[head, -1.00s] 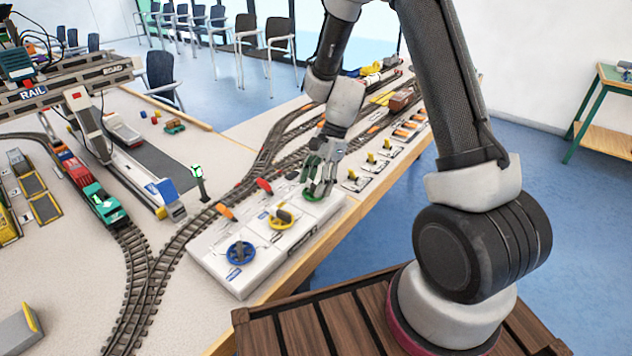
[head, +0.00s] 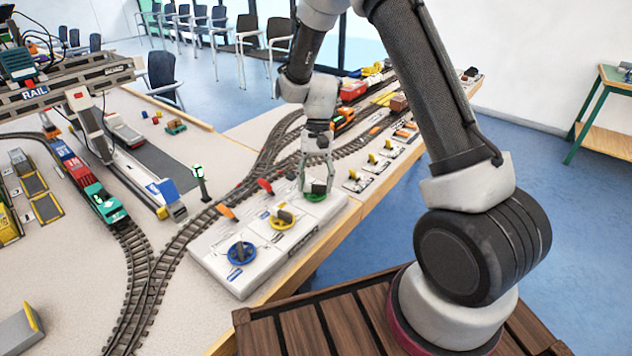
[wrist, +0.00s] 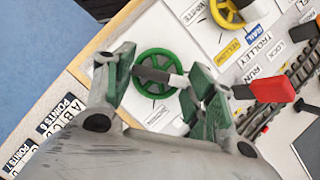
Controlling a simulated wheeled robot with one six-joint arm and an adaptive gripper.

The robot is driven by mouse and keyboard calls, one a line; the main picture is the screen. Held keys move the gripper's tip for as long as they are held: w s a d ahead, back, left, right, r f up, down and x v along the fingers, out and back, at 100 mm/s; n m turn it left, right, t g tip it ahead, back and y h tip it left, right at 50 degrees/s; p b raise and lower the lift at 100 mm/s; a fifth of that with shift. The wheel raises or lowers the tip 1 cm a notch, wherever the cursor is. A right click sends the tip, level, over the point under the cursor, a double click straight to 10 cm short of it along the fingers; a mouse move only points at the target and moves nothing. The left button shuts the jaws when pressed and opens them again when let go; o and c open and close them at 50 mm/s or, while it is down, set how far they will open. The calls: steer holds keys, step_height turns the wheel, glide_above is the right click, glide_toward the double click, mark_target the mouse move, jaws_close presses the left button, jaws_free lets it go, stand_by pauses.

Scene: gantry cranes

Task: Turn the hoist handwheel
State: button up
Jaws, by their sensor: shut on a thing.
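The green handwheel (head: 318,197) is the farthest of three wheels on the white control panel (head: 222,277). I cannot read a hoist label beside it. In the wrist view the green handwheel (wrist: 152,52) shows its round rim and spokes, with a dark and white grip piece (wrist: 158,75) across it. My gripper (head: 315,188) points down over this wheel. The fingers hide parts of the rim.
A yellow handwheel (head: 281,219) and a blue handwheel (head: 240,253) stand nearer on the panel. Red (head: 265,186) and orange (head: 228,213) levers stick up close to the wheels. Rail track runs along the panel's left side. Yellow-handled switches (head: 373,158) stand beyond it.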

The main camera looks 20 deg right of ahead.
steer(key=shift+w+a+n+h, duration=0.1)
steer(key=shift+n+h, duration=0.6)
steer(key=shift+n, duration=1.3)
steer(key=o, duration=1)
steer(key=v, duration=1.2)
steer(key=shift+w, duration=0.1)
